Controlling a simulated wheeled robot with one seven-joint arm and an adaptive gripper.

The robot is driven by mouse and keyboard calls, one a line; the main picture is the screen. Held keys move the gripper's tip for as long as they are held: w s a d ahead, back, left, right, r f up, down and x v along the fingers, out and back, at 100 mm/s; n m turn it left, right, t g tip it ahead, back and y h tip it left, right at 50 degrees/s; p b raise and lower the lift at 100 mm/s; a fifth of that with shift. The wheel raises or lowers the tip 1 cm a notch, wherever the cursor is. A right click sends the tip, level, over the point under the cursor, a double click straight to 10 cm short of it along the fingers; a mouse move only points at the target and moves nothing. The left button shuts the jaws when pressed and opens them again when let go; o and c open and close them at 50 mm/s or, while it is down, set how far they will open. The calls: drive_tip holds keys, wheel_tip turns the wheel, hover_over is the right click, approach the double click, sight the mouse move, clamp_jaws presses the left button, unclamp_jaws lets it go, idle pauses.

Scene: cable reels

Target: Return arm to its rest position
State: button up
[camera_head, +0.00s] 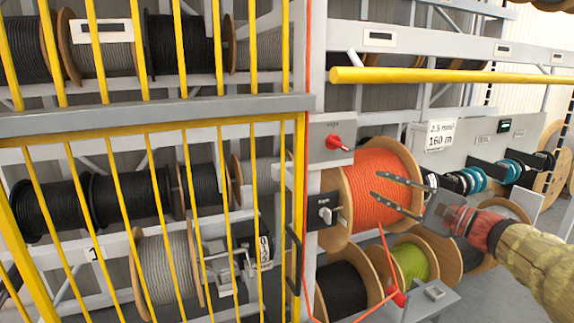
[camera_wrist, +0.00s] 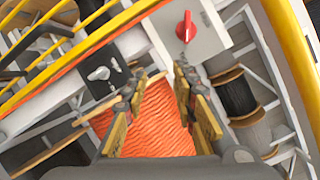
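My gripper (camera_head: 377,186) reaches in from the right in the head view, in front of the orange cable reel (camera_head: 378,178). Its two fingers are spread apart with nothing between them. In the wrist view my gripper (camera_wrist: 160,85) is open, with the orange cable (camera_wrist: 160,125) behind and between the fingers. I cannot tell whether the fingertips touch the reel. My arm extends to the lower right of the head view.
A red rotary switch (camera_head: 335,142) and a dark box with a grey key-like switch (camera_head: 325,212) sit left of the orange reel. A yellow bar (camera_head: 440,75) runs above. A yellow-barred gate (camera_head: 150,105) covers the left. More reels, including a green one (camera_head: 411,262), stand below.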

drive_tip(key=s+a+f+n+g+h, duration=0.2)
drive_tip(key=s+a+f+n+g, duration=0.15)
drive_tip(key=s+f, duration=0.5)
drive_tip(key=s+a+f+n+g+h, duration=0.25)
drive_tip(key=s+f+g, duration=0.25)
drive_tip(key=f, duration=0.7)
drive_tip(key=s+f+n+g+h, duration=0.1)
drive_tip(key=s+f+n+h, duration=0.2)
drive_tip(key=s, duration=0.5)
drive_tip(key=s+f+n+g+h, duration=0.2)
drive_tip(key=s+f+n+h, duration=0.15)
drive_tip(key=s, duration=0.45)
drive_tip(key=shift+s+a+r+n+t, duration=1.05)
drive_tip(key=shift+s+a+r+n, duration=0.65)
drive_tip(key=shift+s+n, duration=0.05)
